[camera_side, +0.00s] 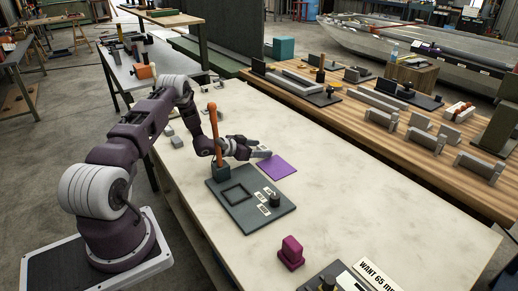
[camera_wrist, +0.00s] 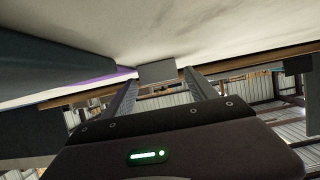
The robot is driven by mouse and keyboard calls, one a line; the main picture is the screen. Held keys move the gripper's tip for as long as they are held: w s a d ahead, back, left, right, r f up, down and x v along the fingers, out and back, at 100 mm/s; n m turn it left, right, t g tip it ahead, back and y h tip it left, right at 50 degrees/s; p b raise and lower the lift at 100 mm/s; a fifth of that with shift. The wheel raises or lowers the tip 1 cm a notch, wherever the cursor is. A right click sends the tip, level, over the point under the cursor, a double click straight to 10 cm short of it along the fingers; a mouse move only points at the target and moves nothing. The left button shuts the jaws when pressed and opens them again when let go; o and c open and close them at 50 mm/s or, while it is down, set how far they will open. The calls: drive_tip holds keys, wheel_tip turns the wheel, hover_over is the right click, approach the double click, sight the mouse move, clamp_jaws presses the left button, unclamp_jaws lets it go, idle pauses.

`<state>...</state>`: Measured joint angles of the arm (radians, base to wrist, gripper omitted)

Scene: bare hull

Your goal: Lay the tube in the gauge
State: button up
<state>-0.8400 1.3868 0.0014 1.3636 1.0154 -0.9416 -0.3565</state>
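My gripper (camera_side: 250,149) is low over the bench and points right, towards the purple mat (camera_side: 278,167). In the wrist view its two fingers (camera_wrist: 160,84) are apart. A short plain grey piece (camera_wrist: 157,72), possibly the tube, shows between or just beyond the fingertips. A narrow gap seems to show at its right side, and I cannot tell whether the left finger touches it.
An upright orange handle (camera_side: 213,130) stands in a dark block (camera_side: 219,172) close to my wrist. A dark plate (camera_side: 262,222) with a square outline, labels and a black knob (camera_side: 274,200) lies in front. A magenta block (camera_side: 290,253) stands nearer. The bench's right side is clear.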

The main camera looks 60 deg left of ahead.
drive_tip(key=shift+r, duration=0.15)
drive_tip(key=shift+s+r, duration=0.15)
drive_tip(key=shift+s, duration=0.15)
drive_tip(key=v, duration=0.3)
drive_tip(key=shift+s+r, duration=0.15)
drive_tip(key=shift+s, duration=0.15)
wheel_tip(320, 180, up, 7)
drive_tip(key=shift+s, duration=0.3)
drive_tip(key=shift+r, duration=0.1)
drive_tip(key=c, duration=0.4)
